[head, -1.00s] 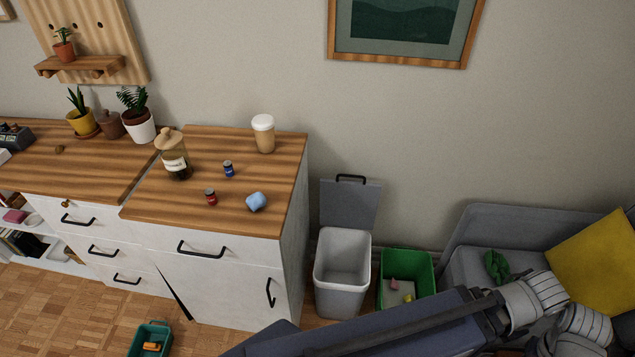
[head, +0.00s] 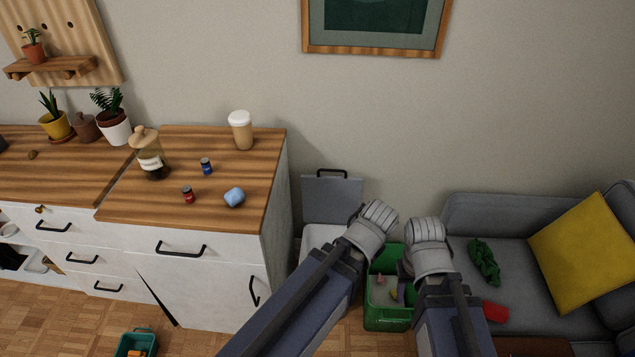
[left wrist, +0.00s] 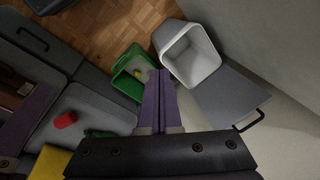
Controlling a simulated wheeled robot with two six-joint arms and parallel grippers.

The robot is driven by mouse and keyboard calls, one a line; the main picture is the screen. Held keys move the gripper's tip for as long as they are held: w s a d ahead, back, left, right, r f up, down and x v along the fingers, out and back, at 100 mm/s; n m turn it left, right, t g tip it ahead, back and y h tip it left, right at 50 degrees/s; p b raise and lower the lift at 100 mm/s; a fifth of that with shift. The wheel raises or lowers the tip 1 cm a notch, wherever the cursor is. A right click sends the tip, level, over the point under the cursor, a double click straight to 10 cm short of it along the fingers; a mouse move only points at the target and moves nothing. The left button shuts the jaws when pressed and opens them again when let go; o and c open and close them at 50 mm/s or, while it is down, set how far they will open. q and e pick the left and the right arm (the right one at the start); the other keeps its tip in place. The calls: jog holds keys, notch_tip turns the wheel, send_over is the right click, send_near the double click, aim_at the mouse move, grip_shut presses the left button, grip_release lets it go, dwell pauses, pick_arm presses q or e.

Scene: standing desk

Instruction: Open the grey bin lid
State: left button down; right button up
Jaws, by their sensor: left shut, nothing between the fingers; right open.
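The grey bin stands by the wall right of the cabinet. Its hinged lid (head: 333,198) is raised upright at the back, with a black handle on its edge. My left arm covers much of the bin body (head: 312,240) in the head view. The left wrist view shows the bin (left wrist: 192,56) uncovered and empty, its lid (left wrist: 228,98) swung back from the rim. My left gripper (left wrist: 160,76) is shut and empty, apart from the bin and lid. My right gripper (head: 426,240) is open, to the right of the left one, above the green bin's right side.
A green bin (head: 385,318) with small items stands right of the grey bin. A grey sofa (head: 530,225) with a yellow cushion (head: 590,245) is further right. The wooden-topped cabinet (head: 225,165) is close on the left. A teal crate (head: 135,342) is on the floor.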

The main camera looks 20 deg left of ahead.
pick_arm(q)
jog(key=w+a+f+m+t+y+b, duration=0.1)
jog(key=w+a+m+t+b, duration=0.4)
jog(key=w+b, duration=0.5)
jog(key=w+a+f+m+t+y+b, duration=0.1)
jog(key=w+a+f+m+t+b, duration=0.2)
jog(key=w+a+m+t+b, duration=0.2)
jog(key=w+a+t+b, duration=0.3)
jog(key=w+a+b, duration=0.1)
jog(key=w+b, duration=0.1)
jog(key=shift+w+f+m+t, duration=0.2)
jog(key=shift+w+m+t, duration=0.15)
jog(key=shift+m+t, duration=0.05)
jog(key=shift+w+a, duration=0.1)
